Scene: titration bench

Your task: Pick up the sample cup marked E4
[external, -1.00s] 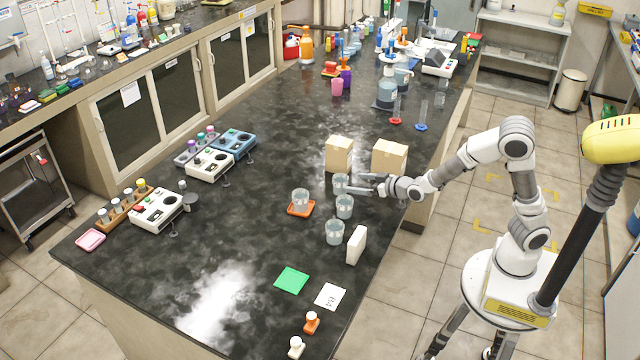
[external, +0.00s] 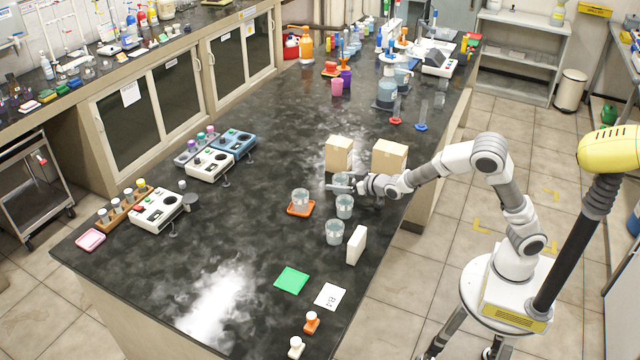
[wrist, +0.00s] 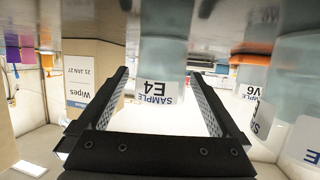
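The sample cup marked E4 (wrist: 165,58) is clear, with a pale blue-grey content and a white label, and appears upside down in the wrist view. Its label lies between the two fingers of my gripper (wrist: 158,78), which are wide apart with a gap visible on both sides. In the external view my gripper (external: 334,187) is low over the bench at this cup (external: 341,178), with the fingers partly hiding it. I cannot tell how far the cup sits between the fingers.
Two more cups (external: 344,206) (external: 334,232) stand close by, and another cup (external: 300,196) is on an orange tray (external: 301,210). Cardboard boxes (external: 339,153) (external: 389,158) stand just behind; one reads Wipes (wrist: 92,75). A white box (external: 356,245) stands in front.

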